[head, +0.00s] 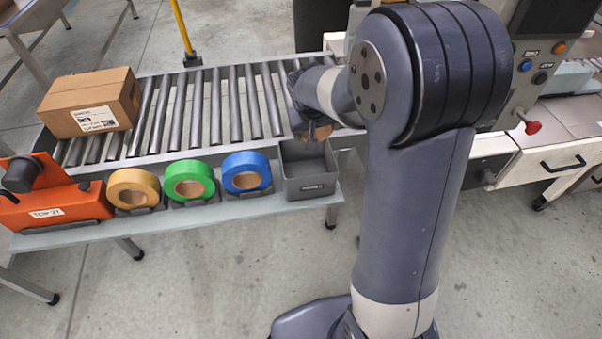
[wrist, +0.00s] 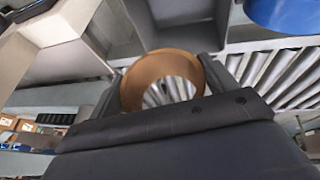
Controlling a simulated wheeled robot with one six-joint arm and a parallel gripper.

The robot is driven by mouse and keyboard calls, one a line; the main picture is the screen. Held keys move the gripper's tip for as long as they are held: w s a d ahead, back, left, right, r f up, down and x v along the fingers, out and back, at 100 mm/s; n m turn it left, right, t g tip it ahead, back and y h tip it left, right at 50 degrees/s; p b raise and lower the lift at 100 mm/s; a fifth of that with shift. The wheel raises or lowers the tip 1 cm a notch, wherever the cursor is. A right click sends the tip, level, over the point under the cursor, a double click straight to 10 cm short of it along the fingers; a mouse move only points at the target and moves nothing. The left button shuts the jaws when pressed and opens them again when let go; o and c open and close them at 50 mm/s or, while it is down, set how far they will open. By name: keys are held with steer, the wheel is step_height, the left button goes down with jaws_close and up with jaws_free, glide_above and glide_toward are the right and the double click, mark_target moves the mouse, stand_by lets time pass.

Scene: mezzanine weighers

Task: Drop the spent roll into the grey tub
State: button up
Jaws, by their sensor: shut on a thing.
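The spent roll is a bare brown cardboard ring (wrist: 150,66) held between the two fingers of my gripper (wrist: 163,88) in the wrist view. My gripper (head: 312,122) is shut on it. In the head view my arm hides most of the roll; only a bit of brown shows. The grey tub (head: 310,188) is an open box at the right end of the shelf. My gripper is above the tub's far side. The tub also shows just beyond the roll in the wrist view (wrist: 122,32). Its visible inside looks empty.
Tan (head: 122,201), green (head: 188,196) and blue (head: 246,186) tape rolls stand in holders left of the tub. An orange tape dispenser (head: 50,207) is at the shelf's left end. A cardboard box (head: 88,108) sits on the roller conveyor (head: 215,105) behind.

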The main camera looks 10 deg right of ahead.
steer(key=shift+f+b, duration=1.95)
steer(key=shift+f, duration=0.85)
steer(key=o, duration=0.9)
steer(key=shift+o, duration=0.2)
steer(key=p+v, duration=0.2)
steer(key=v, duration=0.9)
steer(key=shift+w, duration=0.1)
